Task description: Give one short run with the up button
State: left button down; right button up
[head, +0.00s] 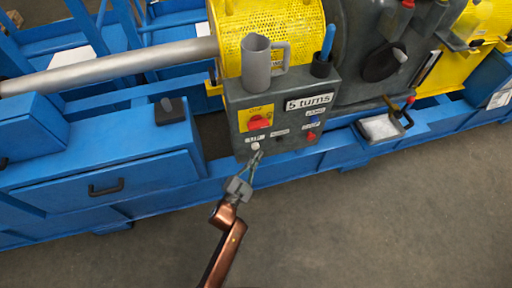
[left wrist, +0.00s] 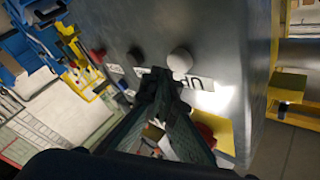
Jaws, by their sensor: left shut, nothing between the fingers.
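The grey control box (head: 290,132) carries a sign reading "5 turns" and a red rotary switch on a yellow plate. The up button, a white round knob (head: 255,146), is at the lower left of its front. In the left wrist view the white button (left wrist: 180,62) stands next to a label reading "UP". My left gripper (head: 257,157) is shut and empty, with its tips just below the white button. In the left wrist view its fingertips (left wrist: 158,84) are close beside the button; I cannot tell whether they touch it. My right gripper is not in view.
A dark button (left wrist: 135,57) and a red button (left wrist: 97,55) are on the same panel. A grey jug (head: 257,68) and a cup with a blue-handled tool (head: 322,66) stand on the box. Blue machine frame (head: 100,165) runs alongside; the floor in front is clear.

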pick_arm(q)
jog(key=shift+w+a, duration=0.15)
jog(key=shift+w, duration=0.15)
jog(key=shift+w+a, duration=0.15)
jog(key=shift+w, duration=0.35)
dwell(0.7)
dwell(2.8)
jog(key=shift+s+d+p, duration=0.3)
jog(key=shift+s+p, duration=0.05)
jog(key=shift+s, duration=0.55)
jog(key=s, duration=0.1)
jog(key=s+d+p, duration=0.1)
jog(key=s, duration=0.2)
jog(key=shift+s+d+p, duration=0.3)
jog(key=shift+s+p, duration=0.1)
